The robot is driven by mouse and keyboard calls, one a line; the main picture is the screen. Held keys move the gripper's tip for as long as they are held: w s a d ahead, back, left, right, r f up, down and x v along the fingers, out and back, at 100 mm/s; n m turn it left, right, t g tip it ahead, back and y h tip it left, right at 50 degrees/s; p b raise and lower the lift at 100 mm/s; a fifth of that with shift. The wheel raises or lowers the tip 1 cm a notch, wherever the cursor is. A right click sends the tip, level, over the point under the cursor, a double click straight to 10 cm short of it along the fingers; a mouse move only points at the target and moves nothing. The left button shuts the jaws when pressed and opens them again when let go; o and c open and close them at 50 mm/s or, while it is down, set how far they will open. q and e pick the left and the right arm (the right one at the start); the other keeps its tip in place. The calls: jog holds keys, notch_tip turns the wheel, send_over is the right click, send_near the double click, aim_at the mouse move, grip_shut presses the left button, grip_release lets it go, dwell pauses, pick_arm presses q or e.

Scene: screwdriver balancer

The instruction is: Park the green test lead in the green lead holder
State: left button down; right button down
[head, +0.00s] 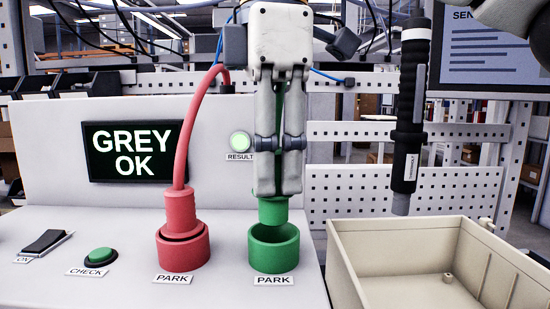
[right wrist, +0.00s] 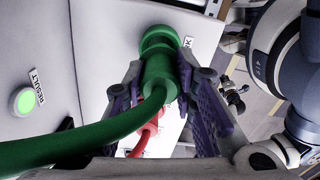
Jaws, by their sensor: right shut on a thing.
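My right gripper (head: 278,192) points down in the head view, shut on the plug of the green test lead (head: 273,211). The plug is upright, its lower end at the back rim of the green lead holder (head: 273,256), an open green cup labelled PARK. I cannot tell whether the plug tip is above the rim or slightly inside. In the right wrist view the green plug (right wrist: 161,75) sits between the fingers (right wrist: 165,98), with its cable running to the lower left. My left gripper is not in view.
The red lead (head: 183,202) stands in the red holder (head: 182,250) to the left. Further left are a green CHECK button (head: 101,257) and a display (head: 133,151) reading "GREY OK". A black screwdriver (head: 408,110) hangs above a beige bin (head: 420,245) at the right.

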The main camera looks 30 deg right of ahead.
aim_at(273, 198)
jog(key=shift+f, duration=0.1)
jog(key=shift+f, duration=1.9)
jog(key=shift+f, duration=0.1)
jog(key=c, duration=1.2)
grip_release()
notch_tip(273, 198, up, 8)
jog(key=shift+f, duration=0.2)
